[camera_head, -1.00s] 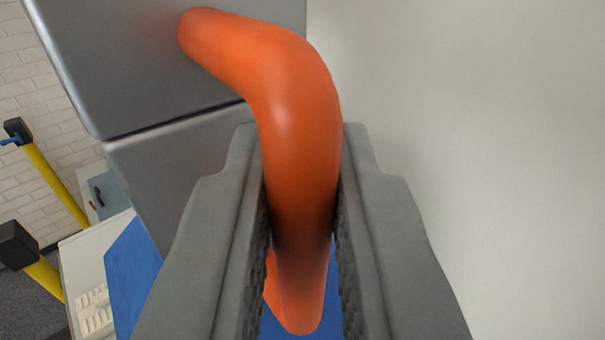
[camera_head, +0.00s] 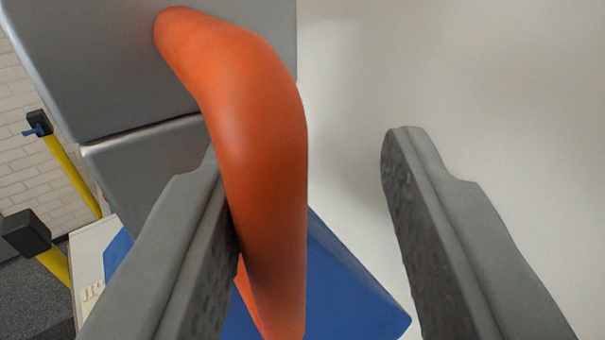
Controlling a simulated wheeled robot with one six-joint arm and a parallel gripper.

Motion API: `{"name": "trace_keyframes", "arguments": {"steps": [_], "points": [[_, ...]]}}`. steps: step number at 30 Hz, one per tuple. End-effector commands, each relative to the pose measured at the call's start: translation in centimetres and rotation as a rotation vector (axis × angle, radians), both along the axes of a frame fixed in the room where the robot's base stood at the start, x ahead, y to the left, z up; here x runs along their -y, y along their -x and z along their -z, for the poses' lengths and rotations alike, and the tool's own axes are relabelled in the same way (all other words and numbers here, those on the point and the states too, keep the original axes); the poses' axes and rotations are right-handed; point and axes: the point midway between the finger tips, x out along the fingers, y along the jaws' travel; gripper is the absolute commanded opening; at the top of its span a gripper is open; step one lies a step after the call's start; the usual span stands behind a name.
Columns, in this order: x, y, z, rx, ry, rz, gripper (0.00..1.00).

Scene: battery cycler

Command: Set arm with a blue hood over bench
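My gripper (camera_head: 305,150) is open. Its left finger lies against or very close to a thick orange bent handle (camera_head: 255,130), with a wide gap between the handle and the right finger. The handle's upper end meets a grey metal panel (camera_head: 100,60). A blue sloping surface (camera_head: 345,295) shows behind the handle and between the fingers. I cannot tell whether it is the hood. A yellow post or arm (camera_head: 70,175) with a black joint (camera_head: 38,122) and a small blue lever stands far left. The left finger hides part of the scene.
A second yellow bar (camera_head: 54,264) with a black block (camera_head: 25,233) is at lower left, beside a pale bench-like surface (camera_head: 90,240). A plain pale surface (camera_head: 480,80) fills the right side. A brick wall (camera_head: 30,175) is behind at left.

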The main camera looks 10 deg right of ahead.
Motion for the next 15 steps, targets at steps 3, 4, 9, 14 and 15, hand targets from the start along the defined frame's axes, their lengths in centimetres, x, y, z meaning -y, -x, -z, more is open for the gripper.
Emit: {"name": "trace_keyframes", "arguments": {"steps": [3,4,9,14,15], "points": [[-0.05,-0.02,0.02,-0.001,0.0,-0.001,0.33],[-0.06,-0.02,0.01,-0.001,0.0,-0.001,0.33],[-0.15,0.01,-0.05,0.0,0.0,-0.002,0.33],[-0.2,0.03,-0.09,0.0,0.0,-0.002,0.33],[-0.21,0.02,-0.09,0.0,0.0,-0.003,0.33]]}}
